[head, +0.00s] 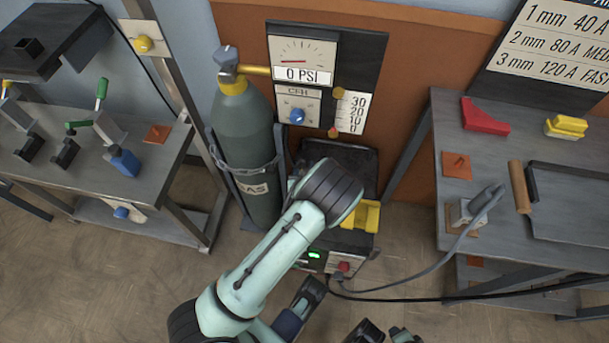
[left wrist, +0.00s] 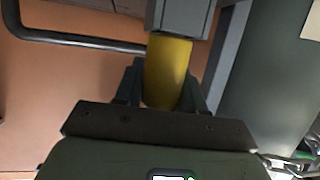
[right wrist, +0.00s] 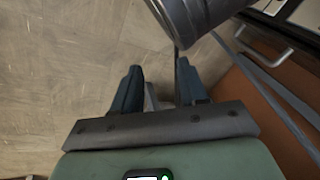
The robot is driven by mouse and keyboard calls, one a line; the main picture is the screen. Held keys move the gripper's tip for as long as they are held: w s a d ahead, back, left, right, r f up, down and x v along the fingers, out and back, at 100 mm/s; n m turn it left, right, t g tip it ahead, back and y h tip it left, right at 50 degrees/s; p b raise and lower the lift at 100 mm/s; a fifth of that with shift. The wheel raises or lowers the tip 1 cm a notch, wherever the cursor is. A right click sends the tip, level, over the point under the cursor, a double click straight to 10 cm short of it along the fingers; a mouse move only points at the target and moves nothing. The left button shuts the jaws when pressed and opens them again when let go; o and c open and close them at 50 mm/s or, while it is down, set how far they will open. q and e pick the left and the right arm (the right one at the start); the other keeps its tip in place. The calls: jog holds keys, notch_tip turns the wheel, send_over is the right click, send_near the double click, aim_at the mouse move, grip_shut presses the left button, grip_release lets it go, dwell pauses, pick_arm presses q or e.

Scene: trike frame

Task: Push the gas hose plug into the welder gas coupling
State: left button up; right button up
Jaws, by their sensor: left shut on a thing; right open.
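The welder (head: 343,250) stands low at the centre in the head view, with a green display and a red knob. My left arm crosses in front of it and hides much of it. In the left wrist view my left gripper (left wrist: 167,78) is shut on a yellow cylindrical piece (left wrist: 170,68) that meets a grey block above it. I cannot tell whether this piece is the gas hose plug. In the right wrist view my right gripper (right wrist: 157,76) is open, above the floor, with a banded grey cylindrical shape close beyond it. The gas coupling cannot be made out.
A chained gas cylinder (head: 248,150) stands left of the welder, below a gauge reading 0 PSI (head: 303,58). A tool bench (head: 160,175) is at left, and another bench (head: 450,130) at right. Cables (head: 430,298) run from the welder toward the right bench.

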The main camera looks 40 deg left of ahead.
pick_arm(q)
notch_tip(320, 180, up, 3)
jog(key=shift+r+p, duration=0.15)
jog(key=shift+p, duration=0.5)
notch_tip(320, 180, up, 7)
jog(key=p, duration=0.2)
pick_arm(e)
jog(key=s+a+r+g, duration=0.1)
jog(key=s+a+r, duration=0.1)
jog(key=s+r, duration=0.1)
jog(key=shift+s+a+r+y, duration=0.3)
jog(key=shift+a+r, duration=0.05)
jog(key=shift+r, duration=0.35)
jog(key=shift+r, duration=0.1)
pick_arm(q)
jog(key=shift+r+p, duration=2.4)
jog(key=shift+r, duration=0.25)
pick_arm(e)
jog(key=shift+w+r, duration=0.2)
jog(key=shift+r, duration=2.3)
pick_arm(q)
jog(key=shift+f, duration=0.1)
